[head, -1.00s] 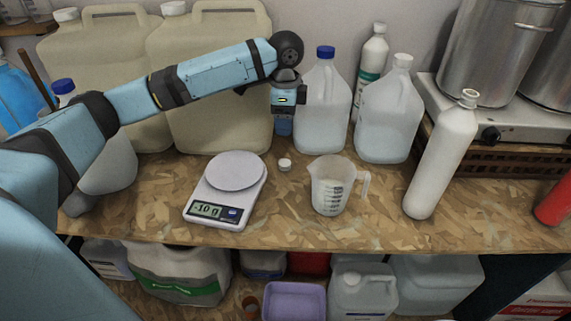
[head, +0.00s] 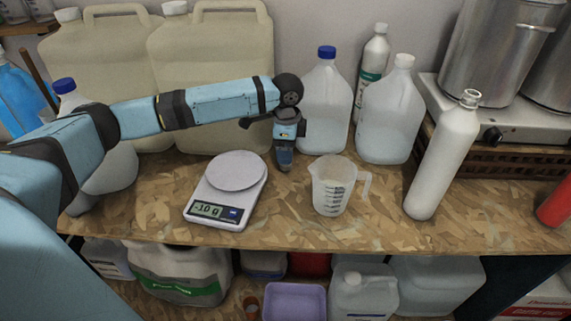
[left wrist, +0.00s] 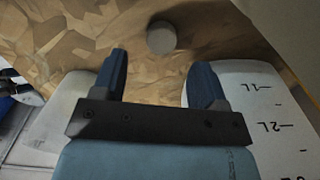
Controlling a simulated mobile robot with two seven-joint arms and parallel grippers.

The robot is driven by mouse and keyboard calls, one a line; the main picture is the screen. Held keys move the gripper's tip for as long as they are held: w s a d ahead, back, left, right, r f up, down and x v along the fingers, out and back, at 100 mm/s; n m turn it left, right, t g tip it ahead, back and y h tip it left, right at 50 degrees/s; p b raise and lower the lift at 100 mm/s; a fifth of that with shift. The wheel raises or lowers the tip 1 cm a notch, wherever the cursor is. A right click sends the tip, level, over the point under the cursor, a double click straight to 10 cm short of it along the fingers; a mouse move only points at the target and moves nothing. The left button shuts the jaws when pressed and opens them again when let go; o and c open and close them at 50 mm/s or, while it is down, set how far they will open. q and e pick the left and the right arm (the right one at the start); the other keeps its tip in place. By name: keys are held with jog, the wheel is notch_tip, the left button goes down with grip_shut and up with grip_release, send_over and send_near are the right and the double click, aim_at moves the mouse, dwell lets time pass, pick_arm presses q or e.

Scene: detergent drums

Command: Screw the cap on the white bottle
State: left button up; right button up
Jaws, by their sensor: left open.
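The white bottle (head: 442,160) stands on the right of the worktop in the head view, its narrow neck bare with no cap on it. A small round pale cap (left wrist: 162,38) lies on the worktop in the left wrist view; in the head view my left gripper hides it. My left gripper (head: 285,165) points down over that spot, between the scale and the measuring jug. In the left wrist view its fingers (left wrist: 159,62) are apart with nothing between them, and the cap shows just beyond their tips. My right gripper is not in view.
A kitchen scale (head: 226,190) stands left of my gripper and a clear measuring jug (head: 330,188) right of it. Jugs with blue (head: 325,100) and white (head: 390,115) caps stand behind. Free worktop lies between the measuring jug and the white bottle.

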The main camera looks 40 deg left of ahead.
pick_arm(q)
notch_tip(320, 180, down, 5)
jog(key=shift+a+r, duration=0.15)
jog(key=c, duration=1)
